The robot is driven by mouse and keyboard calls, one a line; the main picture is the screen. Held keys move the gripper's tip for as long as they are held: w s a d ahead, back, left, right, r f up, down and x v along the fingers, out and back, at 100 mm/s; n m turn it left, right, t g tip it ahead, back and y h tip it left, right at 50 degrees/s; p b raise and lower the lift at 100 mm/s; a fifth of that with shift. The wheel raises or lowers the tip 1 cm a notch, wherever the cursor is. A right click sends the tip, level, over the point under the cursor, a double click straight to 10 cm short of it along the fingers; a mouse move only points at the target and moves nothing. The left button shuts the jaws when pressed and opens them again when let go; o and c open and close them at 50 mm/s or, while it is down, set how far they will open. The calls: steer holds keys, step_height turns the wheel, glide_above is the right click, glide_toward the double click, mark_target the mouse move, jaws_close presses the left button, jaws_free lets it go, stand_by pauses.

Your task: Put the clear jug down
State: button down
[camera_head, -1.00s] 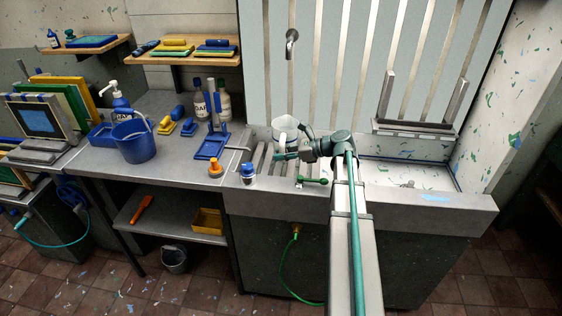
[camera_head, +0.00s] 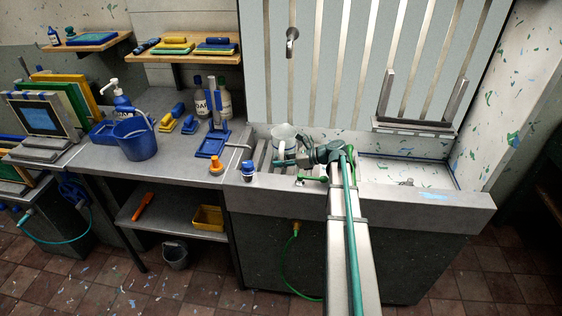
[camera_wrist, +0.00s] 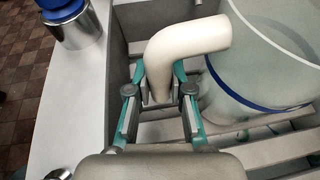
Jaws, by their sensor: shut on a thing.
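The clear jug (camera_head: 285,132) is over the slatted rack on the left side of the sink. In the wrist view the jug (camera_wrist: 245,75) has see-through walls, a blue band near its bottom and a thick white handle (camera_wrist: 185,45). My gripper (camera_head: 300,157) is on the near right side of the jug. In the wrist view the fingers of my gripper (camera_wrist: 160,78) are shut on the handle's lower end, one on each side. The jug looks upright, with its base very close to the slats. I cannot tell if it touches them.
The slatted rack (camera_wrist: 290,145) lies under the jug. A blue-capped metal container (camera_head: 248,170) stands on the sink's front ledge, left of the gripper. A green valve handle (camera_head: 312,179) sits just in front. The basin (camera_head: 395,172) on the right is mostly empty.

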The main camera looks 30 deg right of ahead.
steer(key=shift+f, duration=0.1)
steer(key=c, duration=1)
jaws_free()
steer(key=shift+c, duration=0.2)
steer(key=shift+r, duration=0.2)
steer(key=b+v, duration=0.3)
steer(key=v, duration=0.9)
steer(key=shift+d, duration=0.1)
